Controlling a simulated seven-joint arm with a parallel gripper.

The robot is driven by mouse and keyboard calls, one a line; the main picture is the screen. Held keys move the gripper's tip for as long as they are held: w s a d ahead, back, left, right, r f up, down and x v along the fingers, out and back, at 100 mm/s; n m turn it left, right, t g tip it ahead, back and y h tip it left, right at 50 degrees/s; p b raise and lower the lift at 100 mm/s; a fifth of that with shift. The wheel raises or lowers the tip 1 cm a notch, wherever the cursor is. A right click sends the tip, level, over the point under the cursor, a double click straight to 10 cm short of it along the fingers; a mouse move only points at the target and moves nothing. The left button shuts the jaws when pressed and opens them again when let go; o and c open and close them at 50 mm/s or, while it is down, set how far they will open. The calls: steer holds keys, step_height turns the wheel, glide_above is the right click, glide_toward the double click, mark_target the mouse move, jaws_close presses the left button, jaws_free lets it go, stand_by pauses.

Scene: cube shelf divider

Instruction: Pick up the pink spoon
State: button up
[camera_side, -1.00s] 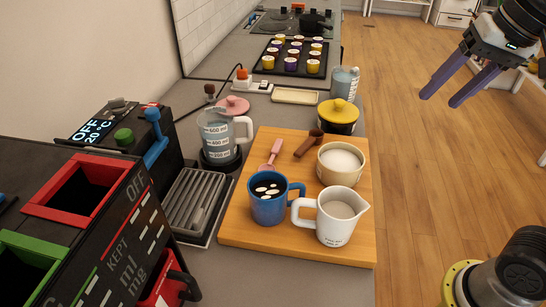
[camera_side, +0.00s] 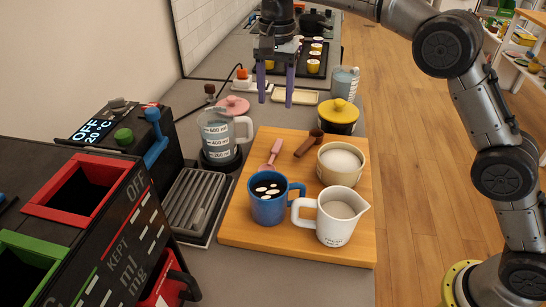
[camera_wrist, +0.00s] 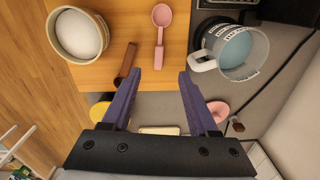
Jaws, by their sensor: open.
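The pink spoon (camera_side: 271,155) lies on the wooden board, between the blue mug and the brown scoop. In the wrist view the pink spoon (camera_wrist: 160,35) lies ahead of the fingertips, with its bowl at the top and its handle toward my gripper. My gripper (camera_side: 276,101) is open and empty, with two purple fingers pointing down, above the counter beyond the board's far edge. In the wrist view my gripper (camera_wrist: 158,72) has its fingers spread on either side of the line of the spoon's handle, apart from the spoon.
On the wooden board (camera_side: 235,225) stand a blue mug (camera_side: 268,208), a white jug (camera_side: 335,228), a cream bowl (camera_side: 338,178) and a brown scoop (camera_side: 308,143). A measuring jug (camera_side: 216,142) is left of the spoon. A yellow-lidded jar (camera_side: 338,118) stands behind the board.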

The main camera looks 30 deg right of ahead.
glide_above(274, 150)
steer(key=f, duration=0.9)
steer(key=shift+s+a+f, duration=0.25)
steer(key=shift+s, duration=0.05)
steer(key=shift+w+d+f, duration=0.1)
steer(key=shift+d+f, duration=0.05)
steer(key=shift+f, duration=1.2)
steer(key=shift+w+d+f, duration=0.1)
steer(key=shift+f, duration=1.25)
jaws_close()
